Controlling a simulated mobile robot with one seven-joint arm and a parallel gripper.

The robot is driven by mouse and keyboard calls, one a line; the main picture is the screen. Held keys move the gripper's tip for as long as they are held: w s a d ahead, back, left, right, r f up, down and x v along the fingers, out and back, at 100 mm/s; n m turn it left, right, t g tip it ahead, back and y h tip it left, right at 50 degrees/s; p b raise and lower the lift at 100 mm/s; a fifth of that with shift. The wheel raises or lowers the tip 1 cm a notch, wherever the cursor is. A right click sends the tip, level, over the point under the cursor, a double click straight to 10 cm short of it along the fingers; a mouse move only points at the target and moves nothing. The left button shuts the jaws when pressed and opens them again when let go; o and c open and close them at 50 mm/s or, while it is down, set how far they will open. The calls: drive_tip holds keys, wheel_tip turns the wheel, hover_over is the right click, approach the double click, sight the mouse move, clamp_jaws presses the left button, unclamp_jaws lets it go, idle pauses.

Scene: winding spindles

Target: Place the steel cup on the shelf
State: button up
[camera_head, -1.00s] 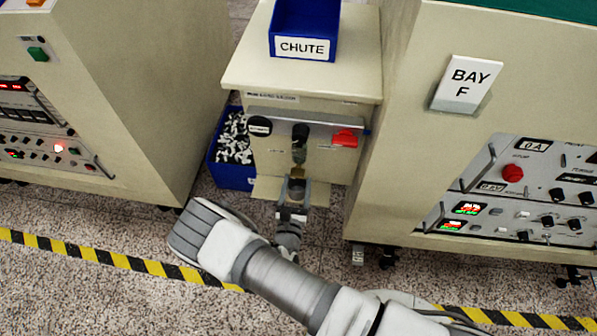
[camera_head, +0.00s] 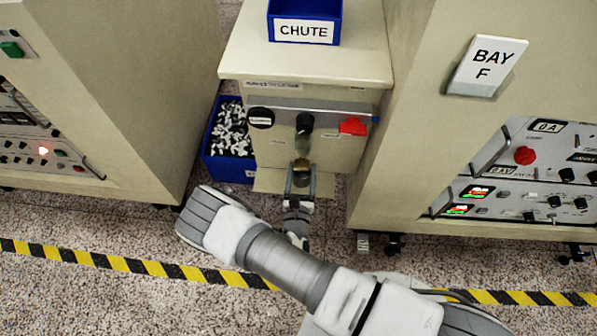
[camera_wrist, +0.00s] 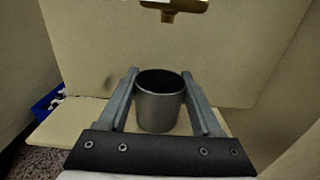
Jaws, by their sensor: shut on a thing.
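The steel cup (camera_wrist: 159,106) is a plain dark grey metal cup, upright between the two fingers of my gripper (camera_wrist: 159,74) in the wrist view. My gripper is shut on it. The shelf (camera_wrist: 66,124) is a beige ledge low on the front of the beige machine; it spreads behind and beside the cup. I cannot tell whether the cup's base touches it. In the head view my gripper (camera_head: 301,175) is at the ledge (camera_head: 265,184), below the black knob, and the cup is mostly hidden there.
A brass spout (camera_wrist: 174,5) hangs above and just beyond the cup. A red handle (camera_head: 353,127) and black knob (camera_head: 304,123) are on the machine front. A blue bin (camera_head: 218,164) of small parts stands left. The bay F cabinet (camera_head: 420,130) stands close on the right.

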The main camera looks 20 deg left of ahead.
drive_tip(key=shift+f, duration=0.1)
drive_tip(key=shift+f, duration=0.15)
drive_tip(key=o, duration=1.4)
drive_tip(key=shift+s+r, duration=0.1)
drive_tip(key=shift+r, duration=0.2)
drive_tip(key=p+v, duration=0.3)
drive_tip(key=v, duration=0.8)
drive_tip(key=shift+s+d, duration=0.15)
drive_tip(key=shift+s, duration=0.2)
